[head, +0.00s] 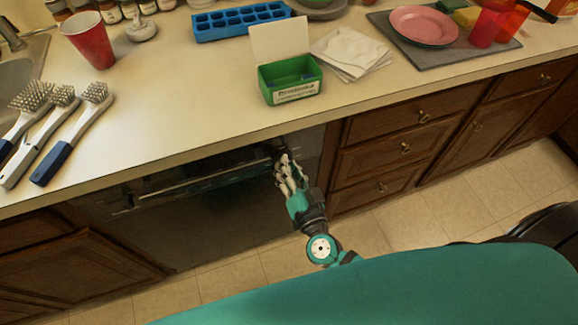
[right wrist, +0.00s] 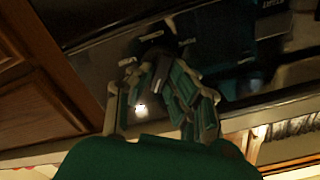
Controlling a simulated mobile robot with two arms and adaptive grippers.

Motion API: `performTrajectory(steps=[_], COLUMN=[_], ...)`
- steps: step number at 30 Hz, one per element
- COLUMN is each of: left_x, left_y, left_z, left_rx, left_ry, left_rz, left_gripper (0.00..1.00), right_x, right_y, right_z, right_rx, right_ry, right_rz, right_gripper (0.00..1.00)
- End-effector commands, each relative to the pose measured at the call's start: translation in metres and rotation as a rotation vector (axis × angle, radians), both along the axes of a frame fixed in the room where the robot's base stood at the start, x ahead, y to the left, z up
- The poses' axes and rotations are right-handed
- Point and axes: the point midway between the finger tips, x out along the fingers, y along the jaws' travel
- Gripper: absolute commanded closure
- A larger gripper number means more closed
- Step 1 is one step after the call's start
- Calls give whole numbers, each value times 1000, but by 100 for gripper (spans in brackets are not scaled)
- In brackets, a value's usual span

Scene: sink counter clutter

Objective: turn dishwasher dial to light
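The dishwasher (head: 205,225) is set under the counter, with a dark front and a long bar handle (head: 190,183) across its upper part. My right gripper (head: 283,160) is at the upper right corner of the dishwasher, just below the counter edge. In the right wrist view my gripper's fingers (right wrist: 158,62) reach toward the dark dishwasher panel (right wrist: 90,62). The dial cannot be made out; the fingers and shadow cover that area. Whether the fingers touch or hold anything is unclear. My left gripper is not in view.
The counter edge (head: 180,160) overhangs the dishwasher closely above my right gripper. Wooden drawers (head: 385,155) stand just right of it. On the counter are a green box (head: 290,80), brushes (head: 70,135), a red cup (head: 90,42) and napkins (head: 352,50).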

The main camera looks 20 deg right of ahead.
Motion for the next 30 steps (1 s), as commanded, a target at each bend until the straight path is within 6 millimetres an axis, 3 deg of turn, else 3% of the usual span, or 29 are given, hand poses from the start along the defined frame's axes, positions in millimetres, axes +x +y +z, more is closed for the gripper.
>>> performTrajectory(steps=[3, 17, 30], left_x=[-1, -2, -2], left_y=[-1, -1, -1], left_z=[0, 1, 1], left_rx=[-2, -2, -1], left_ry=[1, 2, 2], left_rz=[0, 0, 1], left_gripper=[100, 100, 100], right_x=[0, 0, 0], right_y=[0, -1, -1], right_z=[0, 0, -2], right_rx=[0, 62, 412], right_ry=[0, 3, 14], right_rz=[0, -1, -1], right_gripper=[100, 100, 100])
